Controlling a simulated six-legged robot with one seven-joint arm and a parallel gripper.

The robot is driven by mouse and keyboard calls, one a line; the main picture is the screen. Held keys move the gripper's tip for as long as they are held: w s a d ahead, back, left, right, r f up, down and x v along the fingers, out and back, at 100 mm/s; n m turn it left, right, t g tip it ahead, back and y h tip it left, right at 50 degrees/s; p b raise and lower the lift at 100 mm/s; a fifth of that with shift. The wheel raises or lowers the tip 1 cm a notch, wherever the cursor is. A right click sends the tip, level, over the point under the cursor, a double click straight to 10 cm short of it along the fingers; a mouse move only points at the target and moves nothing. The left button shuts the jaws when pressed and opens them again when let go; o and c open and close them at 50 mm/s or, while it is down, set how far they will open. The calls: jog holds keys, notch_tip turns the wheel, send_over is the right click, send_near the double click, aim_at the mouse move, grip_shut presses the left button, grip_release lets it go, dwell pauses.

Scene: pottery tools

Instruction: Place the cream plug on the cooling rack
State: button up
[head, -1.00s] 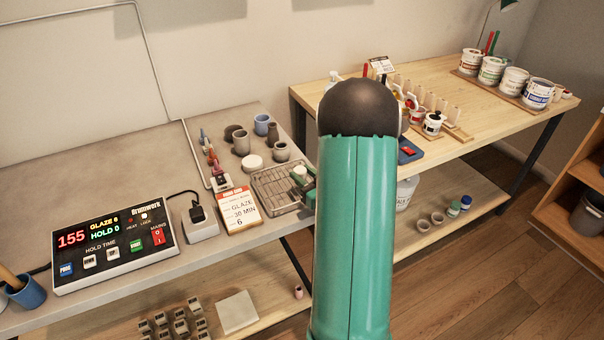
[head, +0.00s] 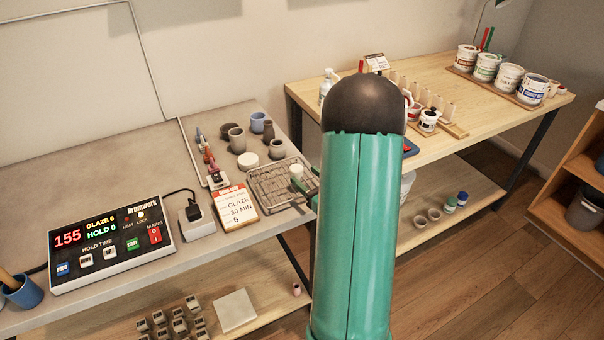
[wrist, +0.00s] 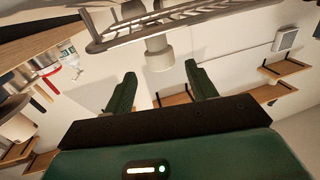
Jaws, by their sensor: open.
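The cream plug (head: 296,171) stands on the right part of the wire cooling rack (head: 264,187) on the grey bench. The wrist view, which is upside down, shows the plug (wrist: 158,54) against the rack's bars (wrist: 185,18). My green gripper (head: 307,192) is at the rack's right edge, beside the plug. In the wrist view its two fingers (wrist: 160,88) are spread with a gap between them, and the plug is beyond their tips, apart from them. My arm hides part of the gripper in the head view.
A glaze card (head: 238,208) stands left of the rack, near a black plug in a grey socket block (head: 197,221). Grey pots and a white disc (head: 248,161) are behind the rack. A controller box (head: 110,240) is at left. A wooden table (head: 450,95) is at right.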

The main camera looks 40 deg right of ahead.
jog(key=s, duration=0.9)
jog(key=w+a+r+g+h, duration=0.3)
jog(key=w+a+r+g, duration=0.3)
jog(key=w+a+r, duration=0.4)
jog(key=s+a+r+g+y, duration=0.1)
jog(key=s+a+r+g, duration=0.1)
jog(key=s+a, duration=0.2)
jog(key=s+a+r+g+y, duration=0.2)
jog(key=s+a, duration=0.3)
jog(key=a, duration=0.6)
jog(key=s+a+r+n+g+y, duration=0.1)
jog(key=s+a+r+g, duration=0.1)
jog(key=s+a, duration=0.3)
jog(key=a, duration=0.3)
jog(key=shift+s+a+r+y, duration=0.15)
jog(key=shift+s+a+y, duration=0.1)
jog(key=shift+y, duration=0.05)
